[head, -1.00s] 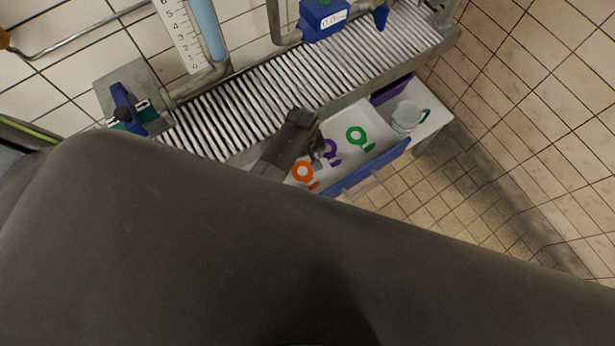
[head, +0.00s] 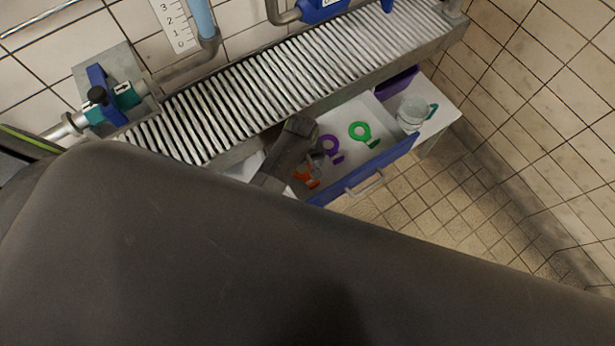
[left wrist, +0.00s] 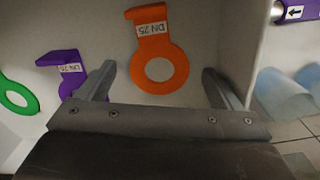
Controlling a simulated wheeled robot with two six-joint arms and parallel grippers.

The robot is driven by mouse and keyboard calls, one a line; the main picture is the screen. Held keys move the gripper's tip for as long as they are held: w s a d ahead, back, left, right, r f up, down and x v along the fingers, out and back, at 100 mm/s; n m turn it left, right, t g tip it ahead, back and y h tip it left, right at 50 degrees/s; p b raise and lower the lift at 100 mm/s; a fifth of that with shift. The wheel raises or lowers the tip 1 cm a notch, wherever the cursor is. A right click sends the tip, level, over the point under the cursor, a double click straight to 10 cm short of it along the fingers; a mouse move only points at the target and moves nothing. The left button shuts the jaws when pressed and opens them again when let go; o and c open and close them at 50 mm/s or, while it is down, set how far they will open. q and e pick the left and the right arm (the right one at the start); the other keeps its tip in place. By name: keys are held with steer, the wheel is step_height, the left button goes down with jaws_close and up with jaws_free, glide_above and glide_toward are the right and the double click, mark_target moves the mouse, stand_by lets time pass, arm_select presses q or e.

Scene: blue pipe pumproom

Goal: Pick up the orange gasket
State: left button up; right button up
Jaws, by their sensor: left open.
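The orange gasket (left wrist: 180,75), a ring with a tab labelled DN 25, lies flat in the open drawer (head: 365,172). In the left wrist view it lies ahead of and between the spread fingers of my left gripper (left wrist: 160,85), without visible contact. In the head view the left gripper (head: 315,160) is over the drawer and partly covers the orange gasket (head: 312,183). The left gripper is open and empty. My right gripper is not in view.
A purple gasket (head: 329,147) lies beside the orange one, close to a left finger in the wrist view. A green gasket (head: 361,133) lies farther right. A clear jar (head: 411,112) stands at the drawer's right end. A slatted grating (head: 270,80) runs above the drawer.

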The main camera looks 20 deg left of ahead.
arm_select(q)
steer(key=shift+f, duration=0.35)
stand_by(0.3)
steer(key=c, duration=1.1)
steer(key=shift+o, duration=0.2)
